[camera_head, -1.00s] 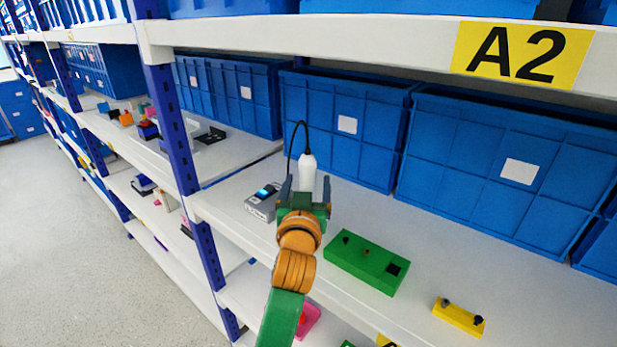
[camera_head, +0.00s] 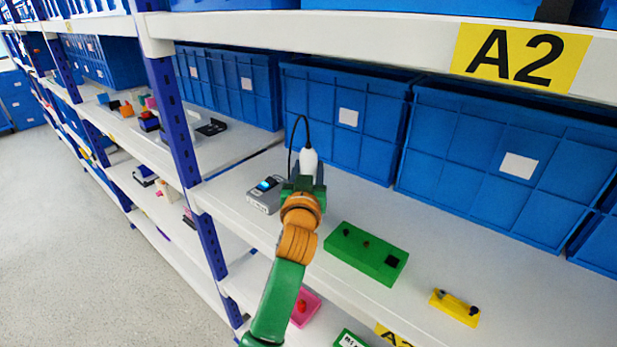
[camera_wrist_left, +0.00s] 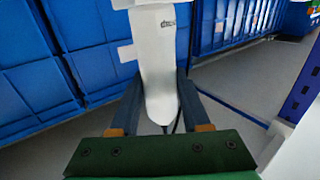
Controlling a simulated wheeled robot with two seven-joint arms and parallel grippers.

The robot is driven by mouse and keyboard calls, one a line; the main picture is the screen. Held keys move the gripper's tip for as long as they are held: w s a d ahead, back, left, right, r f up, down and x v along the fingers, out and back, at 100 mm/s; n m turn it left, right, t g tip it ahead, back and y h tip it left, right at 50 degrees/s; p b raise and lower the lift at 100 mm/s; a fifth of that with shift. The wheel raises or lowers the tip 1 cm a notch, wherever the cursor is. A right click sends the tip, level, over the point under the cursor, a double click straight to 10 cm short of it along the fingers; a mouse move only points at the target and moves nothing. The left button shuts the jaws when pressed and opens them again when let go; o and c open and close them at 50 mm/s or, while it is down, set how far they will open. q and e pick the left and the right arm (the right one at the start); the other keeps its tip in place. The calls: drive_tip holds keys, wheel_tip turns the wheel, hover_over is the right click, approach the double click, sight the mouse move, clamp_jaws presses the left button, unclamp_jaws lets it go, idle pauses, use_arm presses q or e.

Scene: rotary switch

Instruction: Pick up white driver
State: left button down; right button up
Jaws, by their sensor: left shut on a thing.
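The white driver (camera_head: 309,162) stands upright over the shelf, with a black cable looping from its top down to a grey box with a lit blue screen (camera_head: 267,194). My left gripper (camera_head: 308,176) is shut on the driver. In the left wrist view the driver's white body (camera_wrist_left: 156,60) sits between the two dark fingers of the gripper (camera_wrist_left: 158,105). The driver's lower end is hidden by my gripper in the head view. My right gripper is not in view.
A green block with black knobs (camera_head: 365,254) and a small yellow block (camera_head: 455,307) lie on the white shelf to the right. Blue crates (camera_head: 340,125) line the back. A blue shelf post (camera_head: 178,130) stands at the left. A white shelf edge with an A2 label (camera_head: 520,56) runs above.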

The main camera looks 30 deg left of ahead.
use_arm(q)
drive_tip(key=shift+r, duration=0.1)
wheel_tip(320, 180, up, 10)
drive_tip(key=shift+f, duration=0.1)
idle(0.3)
drive_tip(key=c, duration=1.2)
unclamp_jaws()
clamp_jaws()
